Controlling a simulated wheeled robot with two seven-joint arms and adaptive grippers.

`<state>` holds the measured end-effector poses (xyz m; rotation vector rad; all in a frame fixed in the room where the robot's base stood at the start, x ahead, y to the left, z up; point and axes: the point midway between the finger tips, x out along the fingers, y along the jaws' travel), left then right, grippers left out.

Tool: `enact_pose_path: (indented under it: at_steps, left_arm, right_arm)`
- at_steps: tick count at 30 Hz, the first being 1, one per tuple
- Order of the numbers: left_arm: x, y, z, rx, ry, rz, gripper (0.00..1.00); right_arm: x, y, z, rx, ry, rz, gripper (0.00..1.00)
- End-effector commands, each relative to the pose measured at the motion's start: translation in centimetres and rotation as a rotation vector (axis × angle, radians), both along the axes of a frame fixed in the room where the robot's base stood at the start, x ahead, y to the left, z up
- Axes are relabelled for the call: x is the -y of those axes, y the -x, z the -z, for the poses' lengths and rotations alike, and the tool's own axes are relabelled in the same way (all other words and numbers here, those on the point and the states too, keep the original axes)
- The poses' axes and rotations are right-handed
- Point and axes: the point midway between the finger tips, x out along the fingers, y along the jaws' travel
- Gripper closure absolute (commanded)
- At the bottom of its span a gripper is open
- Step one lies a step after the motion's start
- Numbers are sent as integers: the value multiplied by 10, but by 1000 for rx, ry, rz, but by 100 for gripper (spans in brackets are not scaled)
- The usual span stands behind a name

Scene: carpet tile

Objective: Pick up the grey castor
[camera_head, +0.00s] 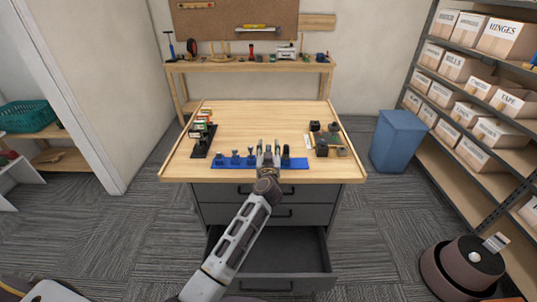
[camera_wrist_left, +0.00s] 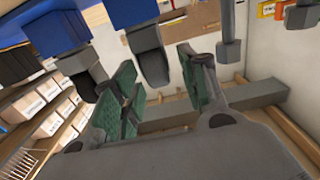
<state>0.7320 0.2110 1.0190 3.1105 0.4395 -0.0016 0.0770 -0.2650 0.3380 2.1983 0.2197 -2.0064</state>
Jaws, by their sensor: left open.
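My left gripper (camera_head: 268,148) reaches over the front of the workbench at the blue rack (camera_head: 232,164). In the left wrist view, the gripper (camera_wrist_left: 160,88) has its two green-padded fingers spread apart. A dark grey rounded piece (camera_wrist_left: 152,66) shows near the gap between them; I cannot tell whether it touches a finger. A lighter grey piece (camera_wrist_left: 229,48) stands apart to its right. In the head view, several blue-grey pieces (camera_head: 235,157) stand in the rack left of the gripper, and a black one (camera_head: 286,155) right of it. Which is the grey castor is not clear. My right gripper is not in view.
Dark blocks (camera_head: 322,148) lie on the bench at right, and a black holder with small boxes (camera_head: 201,140) stands at left. The bench middle (camera_head: 260,118) is clear. A drawer (camera_head: 272,262) hangs open below. A blue bin (camera_head: 397,140) stands on the right.

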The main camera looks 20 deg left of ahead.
Motion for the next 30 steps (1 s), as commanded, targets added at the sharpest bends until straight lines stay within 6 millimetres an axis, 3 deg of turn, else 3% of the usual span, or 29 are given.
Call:
enact_pose_path:
  at_steps: [6, 20, 30]
  left_arm:
    - [-3, -10, 0, 0, 0, 1, 57]
    - [-3, -10, 0, 0, -1, 1, 57]
    - [-3, -10, 0, 0, -1, 0, 98]
  right_arm:
    - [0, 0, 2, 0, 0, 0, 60]
    - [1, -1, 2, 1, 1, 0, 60]
    - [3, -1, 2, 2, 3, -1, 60]
